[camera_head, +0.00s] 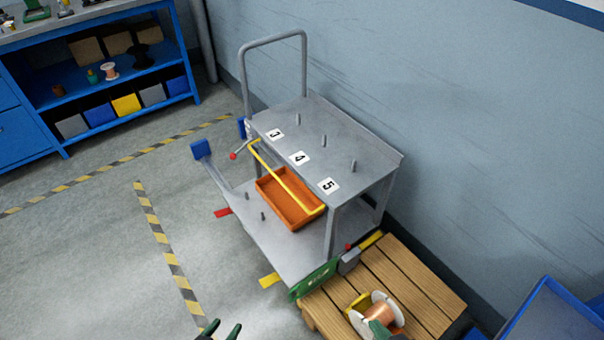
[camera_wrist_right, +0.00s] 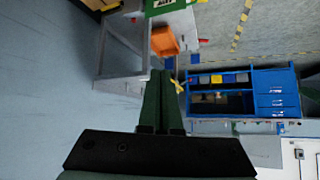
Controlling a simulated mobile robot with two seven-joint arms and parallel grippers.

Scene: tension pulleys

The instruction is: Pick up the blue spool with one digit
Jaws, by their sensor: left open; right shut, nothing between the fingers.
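I cannot make out a blue spool in either view. A spool with white flanges and copper-coloured winding (camera_head: 378,311) stands on the wooden pallet at the bottom of the head view. My right gripper (camera_head: 378,328) shows in front of it, partly covering it; I cannot tell whether they touch. In the right wrist view my right gripper (camera_wrist_right: 160,75) has its fingers together with nothing between them. My left gripper (camera_head: 222,330) is open and empty at the bottom edge of the head view, over the floor left of the pallet.
A grey cart (camera_head: 345,130) has upright pegs and labels 3, 4 and 5. An orange tray (camera_head: 290,205) sits on its lower deck behind a yellow bar (camera_head: 285,178). The wooden pallet (camera_head: 410,270) adjoins it. A blue shelf unit (camera_head: 75,100) stands back left.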

